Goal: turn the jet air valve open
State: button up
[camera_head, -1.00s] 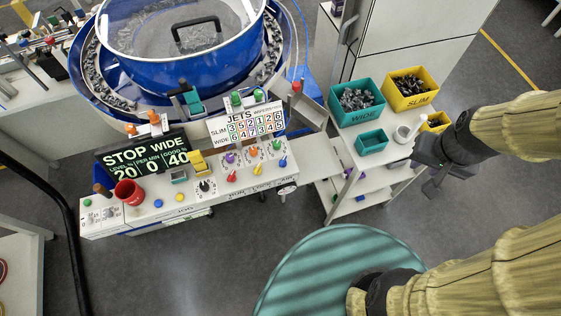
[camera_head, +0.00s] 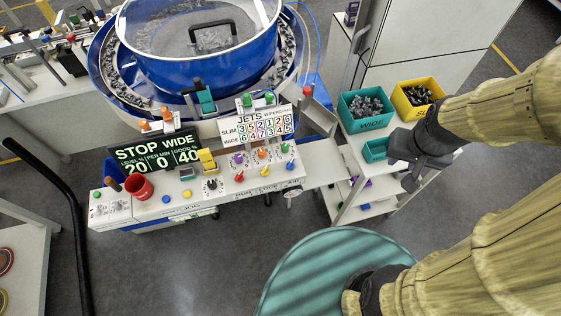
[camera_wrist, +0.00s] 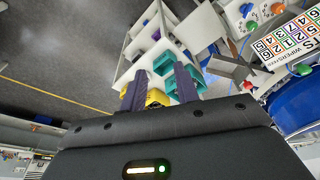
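The control panel (camera_head: 140,207) of the bowl feeder stands left of centre in the head view. On its right part are several coloured knobs, among them a red lever (camera_head: 239,177), a yellow lever (camera_head: 266,171) and a blue lever (camera_head: 290,163). A small grey round handle (camera_head: 293,193) sits at the panel's lower right end. The labels are too small for me to tell which one is the jet air valve. My gripper (camera_head: 410,182) is right of the panel, apart from it, over the shelf cart. In the wrist view my gripper (camera_wrist: 160,84) has its fingers apart with nothing held.
The shelf cart (camera_head: 343,207) carries a teal bin (camera_head: 350,110), a yellow bin (camera_head: 402,106) and a small teal box (camera_head: 374,151). A flat grey chute (camera_head: 326,175) juts out between panel and cart. A blue bowl (camera_head: 200,70) stands behind. Floor in front of the panel is clear.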

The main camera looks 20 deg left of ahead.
jog(key=shift+a, duration=0.1)
jog(key=shift+w, duration=0.15)
jog(key=shift+a, duration=0.1)
jog(key=w+a+f+n+g+b, duration=0.1)
jog(key=w+a+f+n+b, duration=0.1)
jog(key=a+n, duration=0.6)
jog(key=w+a+f+n+b, duration=0.2)
jog(key=a+n, duration=0.7)
jog(key=n, duration=0.5)
jog(key=w+a+f+n+g+b, duration=0.1)
jog(key=w+a+f+n+b, duration=0.2)
jog(key=a+n, duration=0.6)
notch_tip(320, 180, down, 2)
jog(key=shift+a+f+n+g+b, duration=0.25)
jog(key=shift+n+b, duration=0.35)
jog(key=shift+n, duration=0.6)
jog(key=shift+d+r, duration=0.1)
jog(key=shift+d, duration=0.05)
